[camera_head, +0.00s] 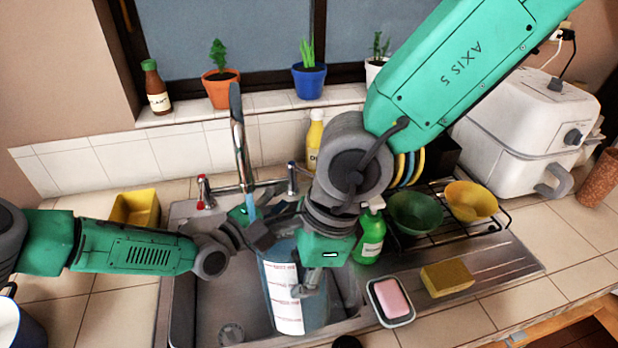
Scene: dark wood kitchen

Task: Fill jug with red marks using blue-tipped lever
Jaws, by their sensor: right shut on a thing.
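The clear jug with red marks (284,291) stands upright in or just above the sink, on its right side, below the tap. My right gripper (314,284) is shut on the jug at its right side; its arm hides part of the jug. My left gripper (268,226) is near the jug's top, beside the tap's lower end; whether its fingers are apart is unclear. The tap (241,140) rises behind, with a light blue stream (250,203) below its spout. The blue-tipped lever (292,172) is right of the tap, apart from both grippers. The red-tipped lever (202,190) is to the left.
A green soap bottle (370,237), a dish rack with bowls (417,213), a soap dish (390,301) and a sponge (447,278) stand right of the sink. A yellow container (136,207) is at the back left. The sink's left part (215,300) is clear.

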